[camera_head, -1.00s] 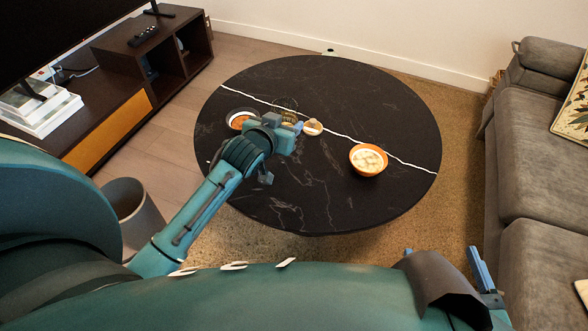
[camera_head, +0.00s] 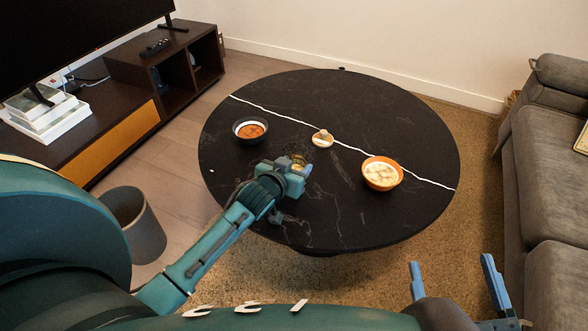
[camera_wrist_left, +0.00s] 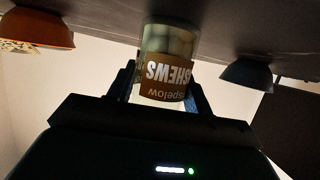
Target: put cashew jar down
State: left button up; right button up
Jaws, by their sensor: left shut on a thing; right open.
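The cashew jar (camera_wrist_left: 167,60) is a clear jar with a brown label, upside down in the left wrist view. Its base is at or very close to the black table top; I cannot tell if it touches. My left gripper (camera_head: 297,172) is shut around the jar over the near left-centre of the round table. In the head view the gripper mostly hides the jar (camera_head: 299,159). The left wrist view shows the fingers (camera_wrist_left: 165,97) on both sides of it. My right gripper (camera_head: 455,282) is open and empty, off the table's near right side.
The round black table (camera_head: 340,220) carries a dark bowl of orange food (camera_head: 250,130), a small wooden-topped item (camera_head: 322,138) and an orange bowl (camera_head: 382,173). A grey bin (camera_head: 135,225) stands left; a sofa (camera_head: 550,190) stands right.

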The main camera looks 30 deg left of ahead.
pick_arm(q)
jog(key=shift+r, duration=0.1)
jog(key=o, duration=1.2)
pick_arm(e)
jog(key=shift+r, duration=0.1)
pick_arm(q)
jog(key=shift+s+r, duration=0.1)
jog(key=shift+s, duration=0.05)
jog(key=p+v, duration=0.1)
jog(key=v, duration=0.2)
jog(key=shift+p, duration=0.35)
jog(key=p+v, duration=0.3)
jog(key=v, duration=0.5)
jog(key=s+d+r+m+t+h, duration=0.1)
jog(key=s+d+r+m+h, duration=0.1)
jog(key=s+d+r, duration=0.1)
jog(key=s+d+r+m+h, duration=0.2)
jog(key=s+d+r, duration=0.2)
jog(key=d, duration=0.2)
jog(key=s+d+r+m+t+h, duration=0.1)
jog(key=s+d+r+m+h, duration=0.1)
jog(key=s+d+r, duration=0.2)
jog(key=shift+s+d+t, duration=0.3)
jog(key=shift+s+d, duration=0.05)
jog(key=shift+s, duration=0.05)
pick_arm(e)
jog(key=shift+w+d+m+g+h, duration=0.15)
jog(key=shift+d+m+g+h, duration=0.45)
jog(key=shift+d+g+h, duration=0.4)
